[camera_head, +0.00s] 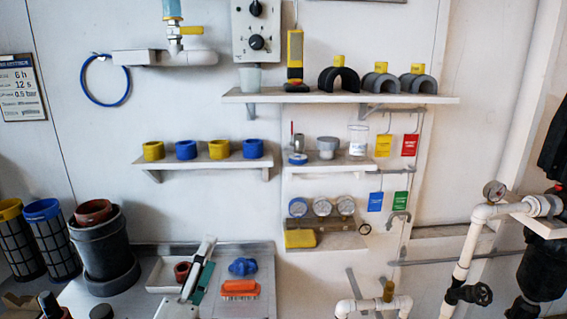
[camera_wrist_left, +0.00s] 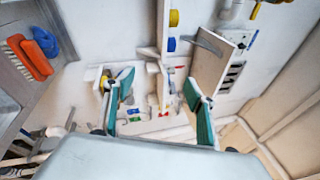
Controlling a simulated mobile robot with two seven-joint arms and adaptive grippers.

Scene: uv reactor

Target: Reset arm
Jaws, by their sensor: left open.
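My left gripper (camera_head: 199,270) shows at the bottom of the head view, above the grey bench, with a pale finger and a green pad. In the left wrist view, the two green-padded fingers of the left gripper (camera_wrist_left: 159,85) are spread wide apart with nothing between them. The wall shelves lie beyond them. My right gripper is in neither view.
The bench (camera_head: 244,308) bears a white tray (camera_head: 161,277), a blue knob-like part (camera_head: 242,267) and an orange brush (camera_head: 240,288). Dark buckets stand left; white pipes (camera_head: 467,254) stand right.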

